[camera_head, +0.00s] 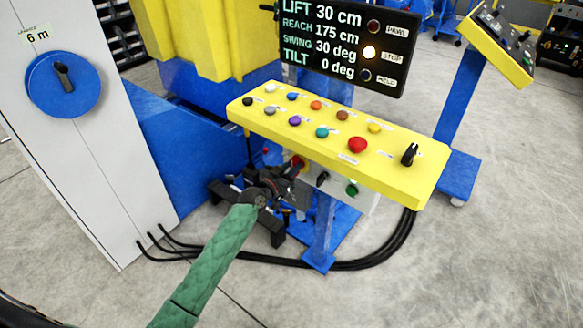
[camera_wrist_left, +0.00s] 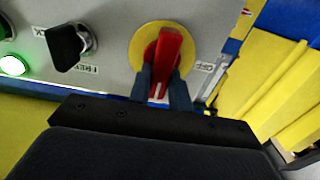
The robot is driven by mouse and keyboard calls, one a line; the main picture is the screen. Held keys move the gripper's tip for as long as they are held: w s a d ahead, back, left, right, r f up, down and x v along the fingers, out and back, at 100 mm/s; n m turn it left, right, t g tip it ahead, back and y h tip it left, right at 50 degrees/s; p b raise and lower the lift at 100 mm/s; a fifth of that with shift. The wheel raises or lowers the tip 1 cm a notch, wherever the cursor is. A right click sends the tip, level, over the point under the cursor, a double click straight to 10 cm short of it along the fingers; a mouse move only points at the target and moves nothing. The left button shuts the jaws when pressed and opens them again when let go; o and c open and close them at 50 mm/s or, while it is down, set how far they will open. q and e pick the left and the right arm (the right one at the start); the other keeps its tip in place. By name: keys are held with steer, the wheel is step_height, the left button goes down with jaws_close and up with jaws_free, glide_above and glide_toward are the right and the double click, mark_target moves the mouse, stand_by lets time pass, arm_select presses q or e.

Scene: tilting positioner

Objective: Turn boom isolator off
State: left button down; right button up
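The boom isolator is a red handle (camera_wrist_left: 167,52) on a round yellow plate (camera_wrist_left: 140,43), on the grey box face. The handle stands nearly upright in the left wrist view, with a white mark at its lower end. An OFF label (camera_wrist_left: 205,67) is right of the plate. My left gripper (camera_wrist_left: 164,75) has one finger on each side of the handle, close against it. In the head view the left gripper (camera_head: 291,172) is under the yellow console, with the red isolator (camera_head: 298,161) mostly hidden at its tips. My right gripper is not in view.
A black selector (camera_wrist_left: 68,47) and a lit green lamp (camera_wrist_left: 13,66) sit left of the isolator. The yellow button console (camera_head: 400,184) overhangs the box. Black cables (camera_head: 370,264) run along the floor. A white cabinet (camera_head: 80,150) stands at left.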

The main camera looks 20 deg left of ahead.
arm_select(q)
steer(key=shift+n, duration=0.3)
steer(key=n, duration=0.3)
steer(key=shift+a+n, duration=0.2)
steer(key=shift+n, duration=0.1)
steer(key=n, duration=0.4)
steer(key=f+n+p, duration=0.1)
steer(key=n, duration=0.4)
steer(key=n+p, duration=0.1)
steer(key=n, duration=0.4)
steer(key=shift+w+a+f, duration=0.15)
steer(key=shift+w+a, duration=0.05)
steer(key=shift+a, duration=0.2)
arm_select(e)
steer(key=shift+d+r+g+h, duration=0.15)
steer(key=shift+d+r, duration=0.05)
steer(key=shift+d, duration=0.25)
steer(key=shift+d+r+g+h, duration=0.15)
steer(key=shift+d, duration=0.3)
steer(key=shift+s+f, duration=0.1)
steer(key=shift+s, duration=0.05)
